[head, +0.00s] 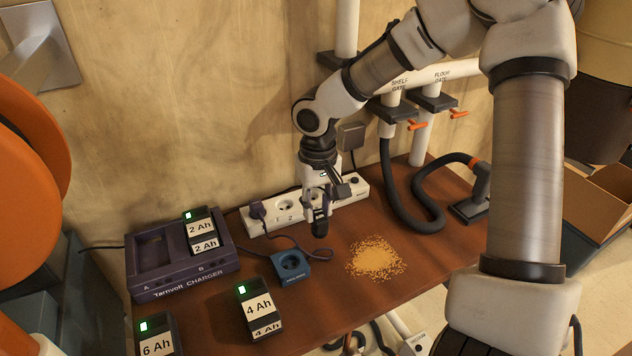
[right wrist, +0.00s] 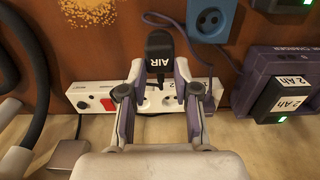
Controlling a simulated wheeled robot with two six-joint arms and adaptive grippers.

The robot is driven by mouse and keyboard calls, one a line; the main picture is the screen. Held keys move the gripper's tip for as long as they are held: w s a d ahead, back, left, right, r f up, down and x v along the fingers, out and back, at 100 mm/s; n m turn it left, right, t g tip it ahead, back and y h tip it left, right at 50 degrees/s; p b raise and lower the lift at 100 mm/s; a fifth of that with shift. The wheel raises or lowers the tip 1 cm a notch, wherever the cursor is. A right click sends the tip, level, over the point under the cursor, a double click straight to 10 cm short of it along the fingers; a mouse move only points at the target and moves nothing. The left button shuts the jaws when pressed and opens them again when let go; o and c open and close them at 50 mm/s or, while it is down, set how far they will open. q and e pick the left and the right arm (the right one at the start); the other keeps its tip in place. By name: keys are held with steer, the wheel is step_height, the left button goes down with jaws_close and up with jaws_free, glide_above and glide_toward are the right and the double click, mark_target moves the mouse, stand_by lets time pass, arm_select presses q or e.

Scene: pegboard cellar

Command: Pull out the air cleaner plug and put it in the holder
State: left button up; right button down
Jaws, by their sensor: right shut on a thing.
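My right gripper (head: 320,212) is shut on the black air cleaner plug (right wrist: 159,52), whose white "AIR" label faces the right wrist camera. The plug also shows in the head view (head: 320,229), in front of the white power strip (head: 352,196). The blue holder (head: 291,267), a block with a round recess, sits on the table in front of the strip; the recess looks empty. It also shows in the right wrist view (right wrist: 212,17). My left gripper is out of view.
A purple plug (head: 257,211) sits in the strip's left end, with a cord looping near the holder. A purple charger (head: 183,284) and loose batteries (head: 259,310) stand left. Yellow dust (head: 376,259) lies right of the holder; a black hose (head: 396,203) is farther right.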

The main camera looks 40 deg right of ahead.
steer(key=shift+r+p, duration=0.6)
steer(key=shift+r, duration=0.1)
steer(key=shift+a, duration=0.1)
steer(key=w+a+p, duration=0.1)
steer(key=a+p, duration=0.2)
steer(key=a, duration=0.4)
steer(key=shift+w+a+r, duration=0.2)
steer(key=shift+r, duration=0.1)
